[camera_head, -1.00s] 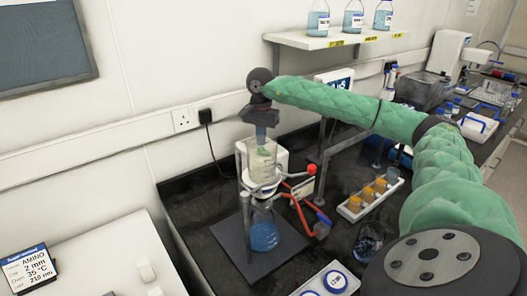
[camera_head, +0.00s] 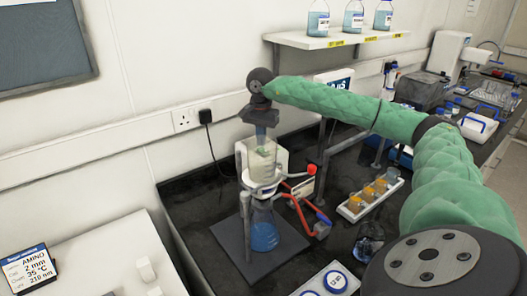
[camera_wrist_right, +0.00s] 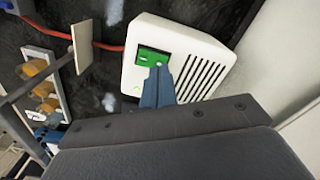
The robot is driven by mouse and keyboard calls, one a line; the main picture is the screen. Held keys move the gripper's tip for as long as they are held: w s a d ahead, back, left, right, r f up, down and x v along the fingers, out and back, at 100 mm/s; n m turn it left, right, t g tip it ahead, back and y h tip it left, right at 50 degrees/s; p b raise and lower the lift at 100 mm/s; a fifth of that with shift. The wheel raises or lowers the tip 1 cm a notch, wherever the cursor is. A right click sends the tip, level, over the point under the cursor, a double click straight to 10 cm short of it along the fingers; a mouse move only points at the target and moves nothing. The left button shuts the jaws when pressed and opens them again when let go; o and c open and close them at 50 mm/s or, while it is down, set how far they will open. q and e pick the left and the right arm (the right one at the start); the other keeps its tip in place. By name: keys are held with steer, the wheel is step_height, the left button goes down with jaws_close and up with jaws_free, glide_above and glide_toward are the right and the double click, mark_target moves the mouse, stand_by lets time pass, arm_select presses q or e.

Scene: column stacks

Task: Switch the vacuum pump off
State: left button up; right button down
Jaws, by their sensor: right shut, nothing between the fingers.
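The vacuum pump (camera_wrist_right: 165,55) is a white box with dark vent slots, seen from above in the right wrist view. Its green switch (camera_wrist_right: 153,57) sits on the face, with a small yellow-green light near the pump's edge. My right gripper (camera_wrist_right: 161,72) is shut and empty, its blue fingertips at the lower edge of the switch; I cannot tell whether they touch it. In the head view, my right gripper (camera_head: 262,134) points down, and the pump (camera_head: 281,158) shows partly behind the glass filter funnel (camera_head: 262,163). My left gripper is not in view.
A flask with blue liquid (camera_head: 264,233) stands under the funnel on a dark base, beside a metal post. A red hose (camera_head: 298,210) runs to the right. A white rack (camera_head: 350,213) of amber bottles stands further right. A wall socket (camera_head: 186,119) is behind.

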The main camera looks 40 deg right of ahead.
steer(key=shift+f+b, duration=0.7)
steer(key=shift+f, duration=0.3)
stand_by(1.2)
steer(key=shift+r+p, duration=1.4)
steer(key=shift+r, duration=2.1)
